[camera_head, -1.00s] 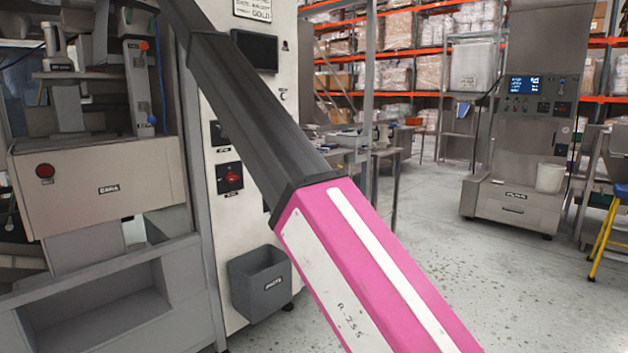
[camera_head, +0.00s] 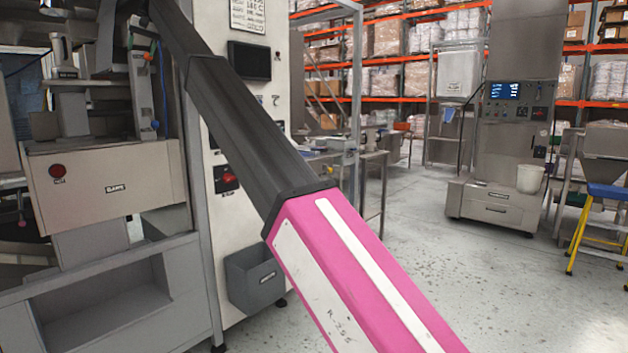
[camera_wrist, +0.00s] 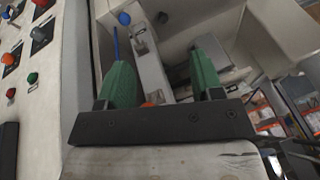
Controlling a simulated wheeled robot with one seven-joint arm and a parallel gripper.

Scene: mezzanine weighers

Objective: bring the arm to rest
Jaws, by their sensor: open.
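My arm, a black link (camera_head: 250,140) leading to a pink link (camera_head: 350,270) with white strips, crosses the middle of the head view. It slants between the upper left and the lower right, in front of the white control cabinet. My gripper is hidden in the head view. In the wrist view my gripper (camera_wrist: 161,72) has two green fingers well apart, with nothing held between them. Beyond the fingers is a grey metal column with a blue knob (camera_wrist: 124,18).
The white cabinet (camera_head: 253,82) with a grey bin (camera_head: 255,283) stands close behind my arm. A grey weigher (camera_head: 110,190) is at left. A steel machine (camera_head: 508,120) and a yellow-legged stool (camera_head: 600,215) stand at the right. The floor (camera_head: 470,280) there is clear.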

